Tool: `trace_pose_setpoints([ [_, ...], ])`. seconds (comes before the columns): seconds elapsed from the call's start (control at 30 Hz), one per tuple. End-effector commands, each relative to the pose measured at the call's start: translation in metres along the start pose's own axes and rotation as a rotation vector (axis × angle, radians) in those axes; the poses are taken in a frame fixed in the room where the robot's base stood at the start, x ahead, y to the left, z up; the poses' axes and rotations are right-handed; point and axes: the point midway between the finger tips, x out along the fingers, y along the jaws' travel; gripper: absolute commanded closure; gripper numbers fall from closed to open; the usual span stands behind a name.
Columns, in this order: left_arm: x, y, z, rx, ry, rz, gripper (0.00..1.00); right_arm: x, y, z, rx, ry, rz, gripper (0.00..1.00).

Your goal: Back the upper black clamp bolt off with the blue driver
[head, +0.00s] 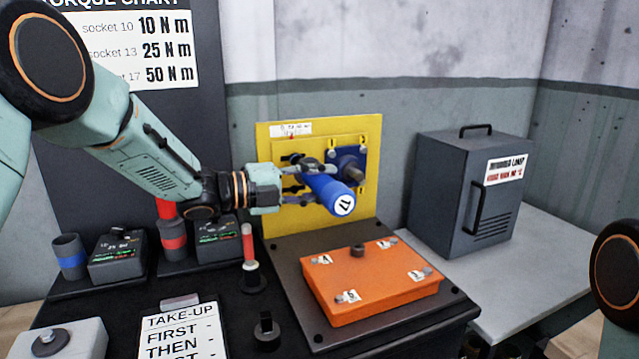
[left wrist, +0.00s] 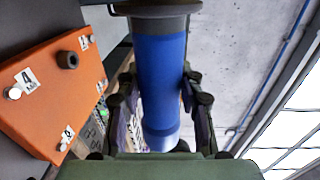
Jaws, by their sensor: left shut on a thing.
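My left gripper (head: 300,184) is shut on the blue driver (head: 328,192), a thick blue cylinder with a white end marked 17. The driver lies roughly level in front of the yellow panel (head: 368,132), its marked end toward the head camera. In the left wrist view the driver (left wrist: 162,75) runs between the two fingers. A dark part (head: 290,159) shows on the panel's upper left, possibly the upper black clamp bolt. The gripper and driver partly cover that area, and I cannot tell whether the driver's far end touches a bolt. My right gripper is out of view.
A blue plate (head: 347,155) with a brownish stud sits right of the driver. An orange box (head: 375,285) with numbered tags lies below. Driver stands (head: 118,257) and a red-and-white upright tool (head: 250,248) stand left. A grey cabinet (head: 455,195) stands right.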

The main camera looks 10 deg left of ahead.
Motion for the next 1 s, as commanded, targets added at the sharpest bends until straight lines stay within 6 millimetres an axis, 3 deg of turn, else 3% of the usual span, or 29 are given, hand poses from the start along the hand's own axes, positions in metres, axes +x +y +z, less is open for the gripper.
trace_pose_setpoints([
  [1.0,0.0,-0.003,0.012,0.003,-0.001,-0.006,1.0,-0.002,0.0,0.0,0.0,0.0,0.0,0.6],
])
